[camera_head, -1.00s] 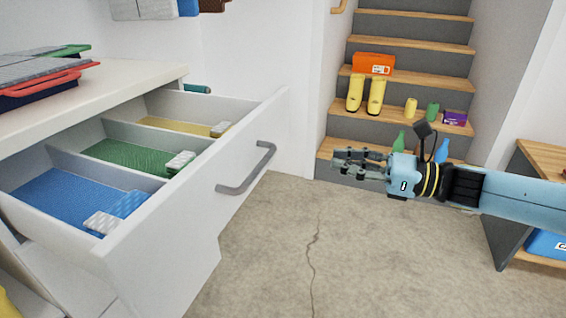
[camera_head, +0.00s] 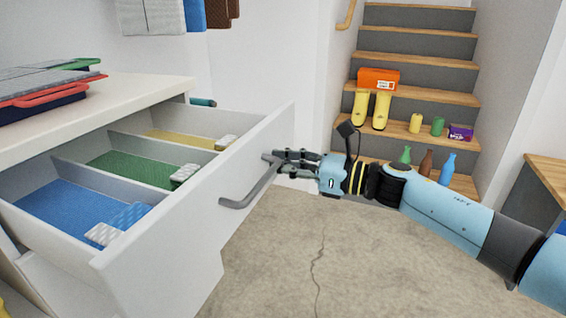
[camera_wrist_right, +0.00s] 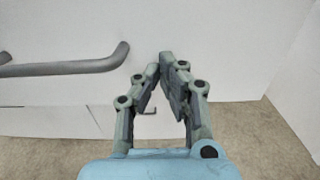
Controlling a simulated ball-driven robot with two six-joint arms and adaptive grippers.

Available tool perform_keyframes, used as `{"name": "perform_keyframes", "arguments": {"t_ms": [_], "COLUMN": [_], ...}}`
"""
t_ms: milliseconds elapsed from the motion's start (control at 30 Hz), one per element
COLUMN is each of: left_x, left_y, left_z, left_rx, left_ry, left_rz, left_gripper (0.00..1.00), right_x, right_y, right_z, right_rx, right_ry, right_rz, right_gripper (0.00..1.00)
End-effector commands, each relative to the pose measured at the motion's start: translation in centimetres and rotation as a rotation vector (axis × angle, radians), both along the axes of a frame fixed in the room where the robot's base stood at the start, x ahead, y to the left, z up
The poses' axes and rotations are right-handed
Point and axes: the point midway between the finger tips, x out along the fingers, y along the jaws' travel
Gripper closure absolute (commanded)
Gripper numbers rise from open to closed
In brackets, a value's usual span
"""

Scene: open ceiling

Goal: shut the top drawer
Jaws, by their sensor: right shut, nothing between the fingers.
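The top drawer (camera_head: 190,215) is white and stands pulled out from the cabinet, with blue, green and yellow compartments showing. Its grey bar handle (camera_head: 250,185) is on the drawer front and also shows at the left of the right wrist view (camera_wrist_right: 65,68). My right gripper (camera_head: 275,158) is at the far end of the handle, in front of the drawer front. In the right wrist view its fingers (camera_wrist_right: 160,65) are close together and empty, just right of the handle's end. I cannot tell if they touch the drawer front. My left gripper is not in view.
Red and grey trays (camera_head: 50,85) lie on the white countertop (camera_head: 130,95) above the drawer. Stairs (camera_head: 420,97) at the back hold boots, bottles and boxes. A wooden-topped shelf (camera_head: 548,175) stands at the right. The concrete floor (camera_head: 330,260) is clear.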

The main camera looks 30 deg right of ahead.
Motion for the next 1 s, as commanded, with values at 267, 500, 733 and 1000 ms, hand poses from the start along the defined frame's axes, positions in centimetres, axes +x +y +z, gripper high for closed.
{"name": "perform_keyframes", "arguments": {"t_ms": [267,500,733,1000], "left_x": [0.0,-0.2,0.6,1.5], "left_y": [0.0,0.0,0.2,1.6], "left_z": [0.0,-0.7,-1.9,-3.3], "left_rx": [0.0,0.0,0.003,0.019], "left_ry": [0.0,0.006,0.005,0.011], "left_rz": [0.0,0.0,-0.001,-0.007], "left_gripper": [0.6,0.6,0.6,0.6], "right_x": [0.1,1.7,5.8,11.2], "right_y": [0.0,1.4,4.5,8.8], "right_z": [0.0,-0.1,-0.2,-0.3], "right_rx": [0.001,0.003,0.005,0.004], "right_ry": [-0.001,-0.003,-0.003,-0.001], "right_rz": [0.0,0.0,0.0,0.001], "right_gripper": [1.0,1.0,1.0,1.0]}}
